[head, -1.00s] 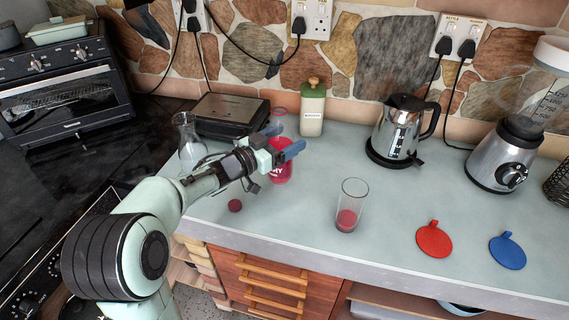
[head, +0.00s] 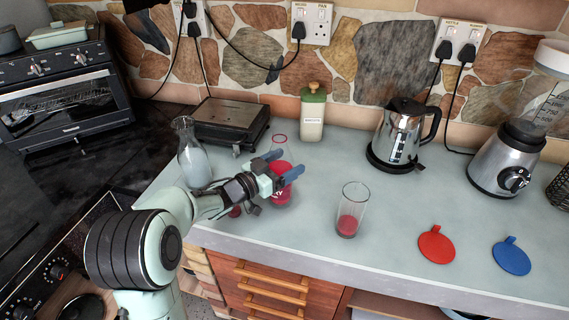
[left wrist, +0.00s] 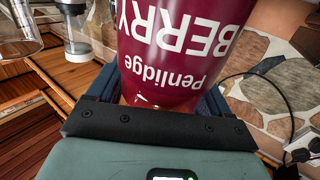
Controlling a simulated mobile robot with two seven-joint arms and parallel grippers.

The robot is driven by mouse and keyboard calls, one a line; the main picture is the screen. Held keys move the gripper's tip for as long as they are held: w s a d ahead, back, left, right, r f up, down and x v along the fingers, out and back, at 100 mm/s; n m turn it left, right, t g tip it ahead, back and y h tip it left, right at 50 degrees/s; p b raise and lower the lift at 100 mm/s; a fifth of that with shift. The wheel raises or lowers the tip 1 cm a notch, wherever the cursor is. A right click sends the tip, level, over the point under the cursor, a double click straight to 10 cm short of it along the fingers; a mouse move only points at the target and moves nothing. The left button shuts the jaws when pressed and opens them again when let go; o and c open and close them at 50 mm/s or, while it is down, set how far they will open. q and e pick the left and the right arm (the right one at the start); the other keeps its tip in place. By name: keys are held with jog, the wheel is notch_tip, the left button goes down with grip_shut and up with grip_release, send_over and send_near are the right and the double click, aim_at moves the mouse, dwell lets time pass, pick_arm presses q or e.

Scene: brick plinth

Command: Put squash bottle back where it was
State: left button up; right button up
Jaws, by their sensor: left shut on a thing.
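The squash bottle (head: 281,194) is a dark red bottle with a clear upper part and a red ring at its top. My left gripper (head: 284,164) is shut around its body, and the bottle looks upright. I cannot tell whether its base touches the counter. In the left wrist view, the bottle (left wrist: 180,45) fills the middle, with "BERRY" and "Penlidge" upside down on its label. A drinking glass (head: 351,212) with a little red liquid stands to the right. My right gripper is not in view.
A small dark red round thing (head: 235,211) lies by the gripper. A carafe (head: 192,155), black grill (head: 230,122), green-topped bottle (head: 312,118), kettle (head: 398,135) and blender (head: 503,160) stand around. Red (head: 437,245) and blue (head: 510,257) discs lie right. The counter (head: 300,225) is clear before the glass.

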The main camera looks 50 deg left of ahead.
pick_arm(q)
jog(key=o, duration=1.3)
jog(key=shift+f, duration=0.1)
jog(key=shift+o, duration=0.9)
jog(key=shift+r, duration=0.2)
jog(key=s, duration=1.2)
jog(key=shift+a+b, duration=0.2)
jog(key=shift+b, duration=0.1)
jog(key=shift+s+f, duration=0.1)
